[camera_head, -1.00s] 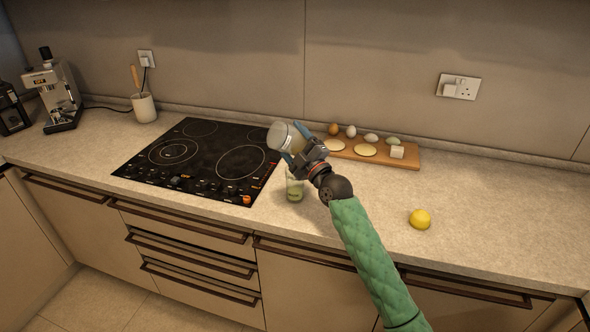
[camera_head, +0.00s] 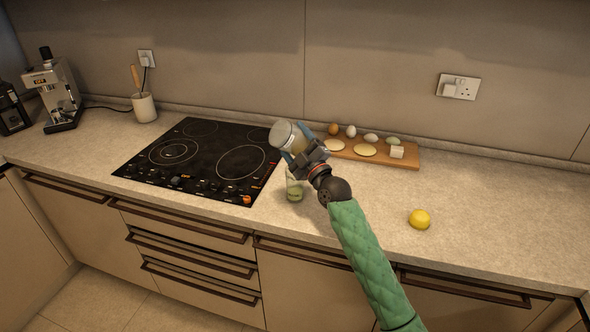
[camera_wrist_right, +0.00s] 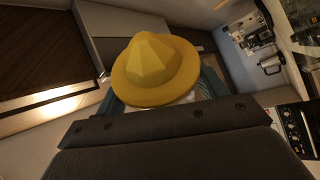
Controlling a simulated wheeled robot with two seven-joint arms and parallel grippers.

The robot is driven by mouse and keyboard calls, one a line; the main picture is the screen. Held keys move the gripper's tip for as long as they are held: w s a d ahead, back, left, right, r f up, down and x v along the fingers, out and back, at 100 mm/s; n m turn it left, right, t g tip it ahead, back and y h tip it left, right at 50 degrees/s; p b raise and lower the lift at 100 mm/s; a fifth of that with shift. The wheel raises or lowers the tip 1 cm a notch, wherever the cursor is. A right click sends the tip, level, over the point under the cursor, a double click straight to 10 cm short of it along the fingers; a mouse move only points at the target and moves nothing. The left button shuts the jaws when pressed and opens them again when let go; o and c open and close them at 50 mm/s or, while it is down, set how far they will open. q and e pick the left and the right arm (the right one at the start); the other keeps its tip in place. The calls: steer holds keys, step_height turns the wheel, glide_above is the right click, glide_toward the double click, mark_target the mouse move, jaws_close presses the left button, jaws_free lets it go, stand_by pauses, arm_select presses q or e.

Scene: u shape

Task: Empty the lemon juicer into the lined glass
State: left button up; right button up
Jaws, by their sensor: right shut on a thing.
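The lemon juicer (camera_head: 287,136) is a clear jar with a pale end in the head view. In the right wrist view its yellow reamer top (camera_wrist_right: 157,68) fills the middle. My right gripper (camera_head: 298,150) is shut on the juicer and holds it tilted in the air, above the lined glass. The gripper's teal fingers show on both sides of the juicer in the right wrist view. The lined glass (camera_head: 294,190) stands upright on the counter, with something greenish low in it. The gripper partly covers its top. No pouring stream is visible. My left gripper is not in view.
A black hob (camera_head: 200,160) lies left of the glass. A wooden board (camera_head: 412,160) with eggs, pale round slices and a white block is behind my right arm. A lemon (camera_head: 419,219) lies to the right. The right counter is mostly clear.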

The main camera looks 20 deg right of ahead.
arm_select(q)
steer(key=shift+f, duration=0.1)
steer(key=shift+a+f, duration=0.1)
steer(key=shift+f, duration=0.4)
arm_select(e)
steer(key=shift+d+m+h, duration=0.15)
steer(key=shift+m+h, duration=0.15)
steer(key=shift+m, duration=0.3)
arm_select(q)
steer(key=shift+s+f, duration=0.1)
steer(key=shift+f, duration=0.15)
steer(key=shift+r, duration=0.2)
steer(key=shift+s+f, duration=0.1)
